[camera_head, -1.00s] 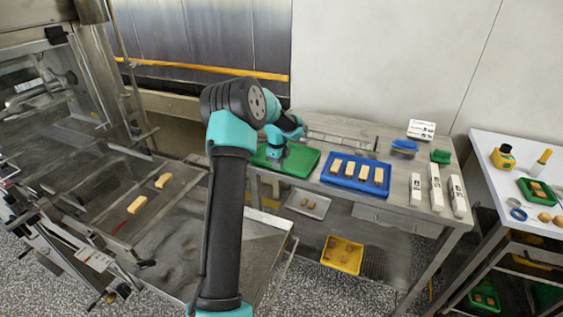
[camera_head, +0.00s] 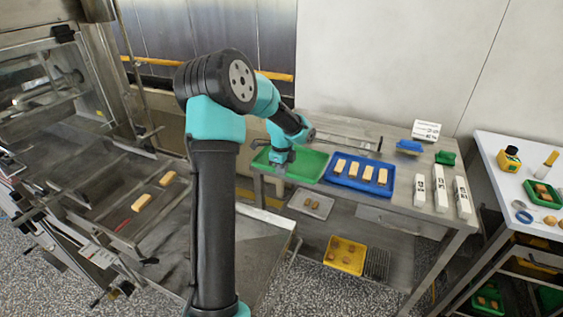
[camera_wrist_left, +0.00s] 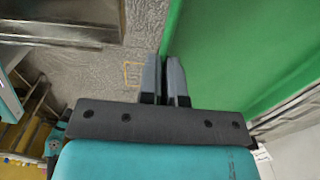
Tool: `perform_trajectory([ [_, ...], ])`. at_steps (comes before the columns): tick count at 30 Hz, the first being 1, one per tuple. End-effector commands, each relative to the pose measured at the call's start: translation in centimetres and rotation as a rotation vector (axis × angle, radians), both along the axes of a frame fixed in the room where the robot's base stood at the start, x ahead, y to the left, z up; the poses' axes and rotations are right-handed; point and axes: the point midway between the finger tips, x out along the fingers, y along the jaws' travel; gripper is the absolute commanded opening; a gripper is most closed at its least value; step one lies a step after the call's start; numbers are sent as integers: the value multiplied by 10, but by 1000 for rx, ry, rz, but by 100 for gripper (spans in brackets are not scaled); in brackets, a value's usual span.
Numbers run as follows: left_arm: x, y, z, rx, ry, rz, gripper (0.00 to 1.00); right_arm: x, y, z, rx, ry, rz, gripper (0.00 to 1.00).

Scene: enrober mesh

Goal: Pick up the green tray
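The green tray (camera_head: 308,166) is flat and empty and lies at the left end of the steel table. My left gripper (camera_head: 281,172) points down at its front edge, and the arm hides part of the tray. In the left wrist view the green tray (camera_wrist_left: 245,50) fills the upper right. The left gripper's fingers (camera_wrist_left: 164,82) are close together there, one on each side of the tray's rim, with only a thin gap between them. I cannot tell whether the tray is raised off the table. My right gripper is not in view.
A blue tray (camera_head: 333,180) with several tan bars sits close to the right of the green tray. White boxes (camera_head: 440,188) stand further right. A yellow bin (camera_head: 344,267) is below the table. The machine bed (camera_head: 90,190) with two bars is at left.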

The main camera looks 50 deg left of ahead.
Motion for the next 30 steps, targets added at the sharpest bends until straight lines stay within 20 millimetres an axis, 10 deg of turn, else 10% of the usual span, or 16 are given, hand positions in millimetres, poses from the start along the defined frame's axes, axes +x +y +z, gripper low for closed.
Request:
perform_trajectory([
  [12, -43, -53, 7, 0, -1, -1, 0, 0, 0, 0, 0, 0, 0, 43],
  [30, -46, -56, 7, 0, -1, 0, 0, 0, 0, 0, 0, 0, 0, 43],
])
